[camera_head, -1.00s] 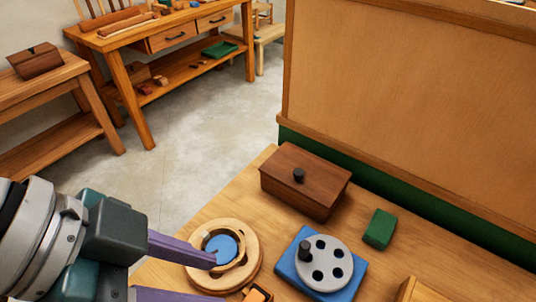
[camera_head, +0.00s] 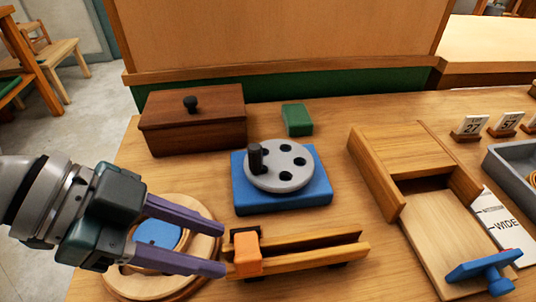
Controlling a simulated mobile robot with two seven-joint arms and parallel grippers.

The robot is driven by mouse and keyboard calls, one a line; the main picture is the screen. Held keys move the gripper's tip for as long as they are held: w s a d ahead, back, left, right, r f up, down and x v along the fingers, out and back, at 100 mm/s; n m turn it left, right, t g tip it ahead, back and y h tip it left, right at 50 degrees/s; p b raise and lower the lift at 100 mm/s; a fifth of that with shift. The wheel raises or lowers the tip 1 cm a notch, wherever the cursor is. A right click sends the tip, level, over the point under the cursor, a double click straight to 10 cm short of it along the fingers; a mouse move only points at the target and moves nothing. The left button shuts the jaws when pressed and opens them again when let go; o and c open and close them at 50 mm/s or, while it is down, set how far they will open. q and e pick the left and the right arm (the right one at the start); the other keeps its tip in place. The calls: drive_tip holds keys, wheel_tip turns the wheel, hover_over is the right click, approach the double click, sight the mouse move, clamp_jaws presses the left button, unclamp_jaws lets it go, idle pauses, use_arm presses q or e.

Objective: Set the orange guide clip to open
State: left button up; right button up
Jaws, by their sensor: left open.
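The orange guide clip (camera_head: 247,255) sits at the left end of a wooden guide with two rails (camera_head: 310,248). A dark part shows at the clip's upper edge; I cannot tell its setting for sure. My left gripper (camera_head: 223,252) comes in from the left, its two purple fingers spread apart and empty. Its fingertips point at the clip's left side, very close to it in the picture; I cannot tell whether they touch. My right gripper is not in view.
A round wooden piece with a blue disc (camera_head: 158,234) lies under my left fingers. A blue base (camera_head: 290,203) with a grey dial, a brown lidded box (camera_head: 193,132) and a green block (camera_head: 297,121) stand behind. A wooden slide box (camera_head: 405,160) is at right.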

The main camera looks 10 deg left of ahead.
sight(244, 257)
use_arm(q)
drive_tip(key=x, duration=0.6)
drive_tip(key=shift+d+f+b, duration=0.25)
drive_tip(key=shift+f+b, duration=0.1)
drive_tip(key=shift+c, duration=0.2)
clamp_jaws()
idle(0.8)
